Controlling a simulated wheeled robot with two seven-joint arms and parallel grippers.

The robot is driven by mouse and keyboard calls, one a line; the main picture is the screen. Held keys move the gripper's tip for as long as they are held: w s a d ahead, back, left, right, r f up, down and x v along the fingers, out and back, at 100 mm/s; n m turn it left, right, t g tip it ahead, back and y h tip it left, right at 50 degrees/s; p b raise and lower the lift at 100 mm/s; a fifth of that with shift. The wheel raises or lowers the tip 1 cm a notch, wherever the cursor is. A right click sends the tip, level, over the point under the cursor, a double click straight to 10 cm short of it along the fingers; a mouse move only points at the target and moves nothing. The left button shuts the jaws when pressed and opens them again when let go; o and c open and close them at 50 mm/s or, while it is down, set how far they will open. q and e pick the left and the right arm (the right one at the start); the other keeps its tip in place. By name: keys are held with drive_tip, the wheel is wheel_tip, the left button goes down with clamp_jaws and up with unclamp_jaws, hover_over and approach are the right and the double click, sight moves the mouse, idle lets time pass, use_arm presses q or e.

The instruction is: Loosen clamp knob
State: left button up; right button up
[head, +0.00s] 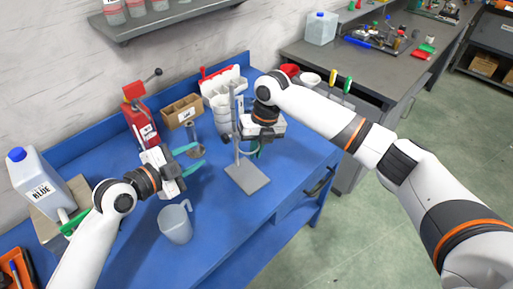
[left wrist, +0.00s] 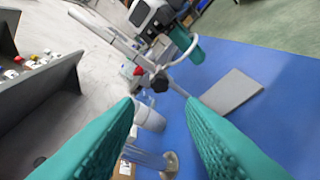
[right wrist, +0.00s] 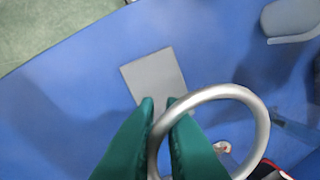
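A metal stand with a flat grey base (head: 248,178) and upright rod stands on the blue bench. In the left wrist view its base (left wrist: 232,92) is at the right. A black clamp knob (left wrist: 160,83) sits on the rod beside a small red part. A metal ring (right wrist: 262,130) extends from the stand. My right gripper (head: 258,149) looks shut on the ring, which passes between its close green fingers in the right wrist view. My left gripper (head: 199,155) is open and empty, left of the stand; the knob lies beyond its fingertips. The knob is too small to tell in the head view.
A clear jug (head: 176,224) stands in front of my left gripper. A glass cylinder (head: 192,136), a cardboard box (head: 182,111) and a red device (head: 141,119) are behind. A white jug labelled BLUE (head: 40,188) is at the left. The bench front right is clear.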

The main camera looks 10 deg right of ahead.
sight(223, 139)
use_arm(q)
drive_tip(key=shift+w, duration=0.1)
drive_tip(key=shift+c, duration=0.2)
drive_tip(key=w+d+n+g, duration=0.1)
drive_tip(key=w+d+n, duration=0.1)
drive_tip(key=w+d+f+n+g, duration=0.1)
drive_tip(key=w+d+n, duration=0.1)
drive_tip(key=d+n, duration=0.1)
drive_tip(key=w+d+f+n+g, duration=0.1)
drive_tip(key=w+d+n, duration=0.1)
drive_tip(key=n, duration=0.1)
drive_tip(key=shift+w+d+f+h, duration=0.15)
drive_tip(key=shift+w+d+h, duration=0.05)
drive_tip(key=shift+h, duration=0.1)
idle(0.5)
drive_tip(key=shift+c, duration=0.3)
drive_tip(key=shift+w+a, duration=0.1)
drive_tip(key=c, duration=0.6)
